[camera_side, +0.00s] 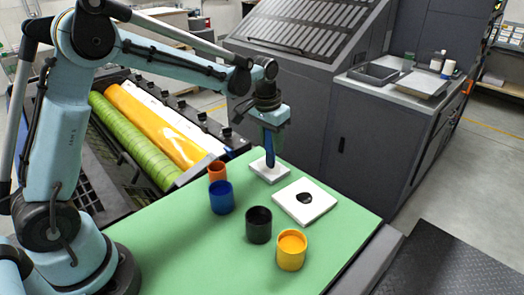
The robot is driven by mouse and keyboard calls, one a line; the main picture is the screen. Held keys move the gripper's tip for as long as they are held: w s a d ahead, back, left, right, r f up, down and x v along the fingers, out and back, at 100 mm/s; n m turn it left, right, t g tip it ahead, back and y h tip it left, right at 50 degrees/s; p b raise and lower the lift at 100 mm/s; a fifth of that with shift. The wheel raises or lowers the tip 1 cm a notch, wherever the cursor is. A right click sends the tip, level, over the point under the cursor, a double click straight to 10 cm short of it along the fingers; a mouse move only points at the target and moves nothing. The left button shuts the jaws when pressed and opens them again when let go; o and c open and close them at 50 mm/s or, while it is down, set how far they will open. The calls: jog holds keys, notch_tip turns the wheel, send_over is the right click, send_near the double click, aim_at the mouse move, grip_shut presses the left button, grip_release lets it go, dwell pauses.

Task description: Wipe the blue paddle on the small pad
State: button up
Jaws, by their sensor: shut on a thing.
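My gripper (269,122) is shut on the blue paddle (270,150), which hangs upright from it. The paddle's lower end is at the small white pad (258,171) near the back edge of the green table top. The paddle's tip appears to touch the pad or be just above it; I cannot tell which. The upper end of the paddle is hidden in the gripper.
A larger white slab (318,210) with a black blob lies right of the pad. An orange cup (217,171), a blue cup (221,198), a black cup (259,226) and a yellow cup (291,251) stand on the green table (190,245). The table's front left is clear.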

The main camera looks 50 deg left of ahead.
jog(key=shift+d, duration=1.35)
jog(key=shift+a, duration=3.2)
jog(key=shift+d, duration=3.25)
jog(key=shift+r, duration=2.95)
